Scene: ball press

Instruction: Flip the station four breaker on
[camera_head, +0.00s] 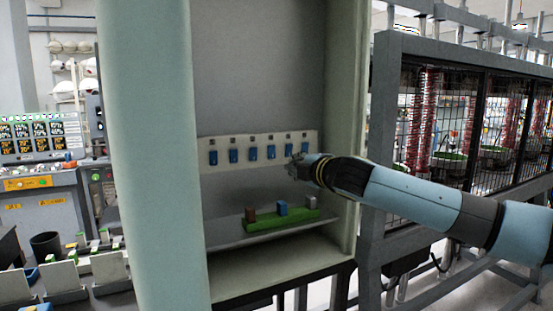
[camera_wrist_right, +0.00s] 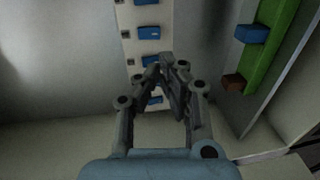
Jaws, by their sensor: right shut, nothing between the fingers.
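A pale strip (camera_head: 262,140) on the cabinet's back wall carries a row of several blue breakers, with a small dark square above each. The fourth breaker from the left (camera_head: 270,153) shows in the head view. I cannot read any station labels or tell which breakers are on. My right gripper (camera_head: 297,165) is shut and empty, in front of the right end of the row. In the right wrist view, the gripper (camera_wrist_right: 165,68) is over the strip (camera_wrist_right: 130,45), and its fingers partly hide a blue breaker (camera_wrist_right: 154,100). Contact cannot be told. My left gripper is out of view.
A shelf (camera_head: 225,233) below the row holds a green bar (camera_head: 265,225) with brown, blue and grey blocks. The cabinet's left wall (camera_head: 150,150) and right post (camera_head: 350,130) bound the opening. A fenced metal frame (camera_head: 385,90) stands to the right.

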